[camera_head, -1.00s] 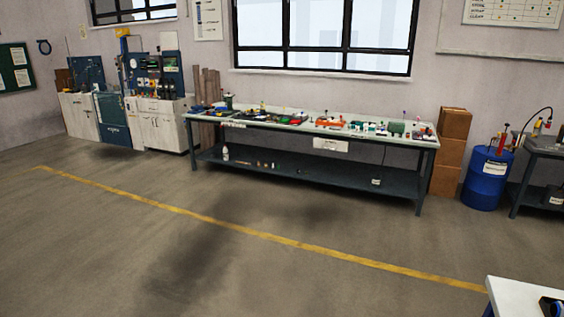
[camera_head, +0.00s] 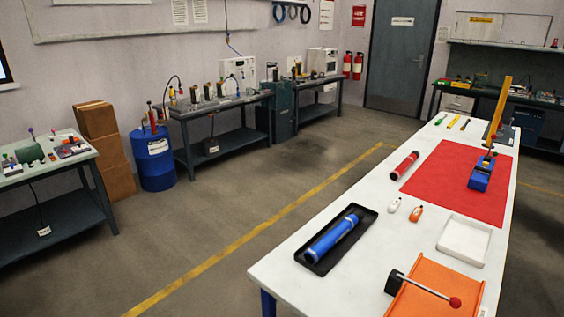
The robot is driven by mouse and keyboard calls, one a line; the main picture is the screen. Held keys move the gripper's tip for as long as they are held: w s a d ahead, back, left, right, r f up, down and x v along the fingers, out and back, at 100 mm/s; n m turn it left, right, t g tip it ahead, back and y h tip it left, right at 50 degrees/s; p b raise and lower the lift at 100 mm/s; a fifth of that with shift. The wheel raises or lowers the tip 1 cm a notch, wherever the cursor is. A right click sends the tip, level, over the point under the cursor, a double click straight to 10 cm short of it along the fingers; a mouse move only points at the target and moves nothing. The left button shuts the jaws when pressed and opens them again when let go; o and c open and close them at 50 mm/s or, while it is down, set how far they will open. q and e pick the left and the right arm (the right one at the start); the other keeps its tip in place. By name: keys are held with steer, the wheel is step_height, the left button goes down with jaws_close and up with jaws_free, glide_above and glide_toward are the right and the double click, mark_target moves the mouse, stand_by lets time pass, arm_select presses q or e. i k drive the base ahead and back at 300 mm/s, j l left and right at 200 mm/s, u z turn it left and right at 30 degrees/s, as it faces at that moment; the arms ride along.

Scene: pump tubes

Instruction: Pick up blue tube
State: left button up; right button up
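The blue tube (camera_head: 333,238) lies in a black tray (camera_head: 365,222) near the left corner of the white table (camera_head: 290,272). It has dark ends and lies slanted along the tray. A red tube (camera_head: 405,166) lies farther back on the table, at the edge of a red mat (camera_head: 437,188). Neither of my grippers shows in the head view.
Right of the tray are small white and orange bottles (camera_head: 416,214), a white tray (camera_head: 464,240) and an orange fixture (camera_head: 430,301) with a lever. A blue stand (camera_head: 481,172) with a yellow bar rises from the mat. Open floor (camera_head: 215,225) lies left of the table.

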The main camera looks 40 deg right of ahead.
mark_target(313, 255)
steer(key=i+j+z, duration=0.15)
steer(key=i+z, duration=0.15)
steer(key=z, duration=0.2)
steer(key=i+j+z, duration=0.25)
steer(key=z, duration=0.2)
steer(key=i+j+z, duration=0.25)
steer(key=j+z, duration=0.25)
steer(key=i+j+z, duration=0.2)
steer(key=z, duration=0.25)
steer(key=j, duration=0.1)
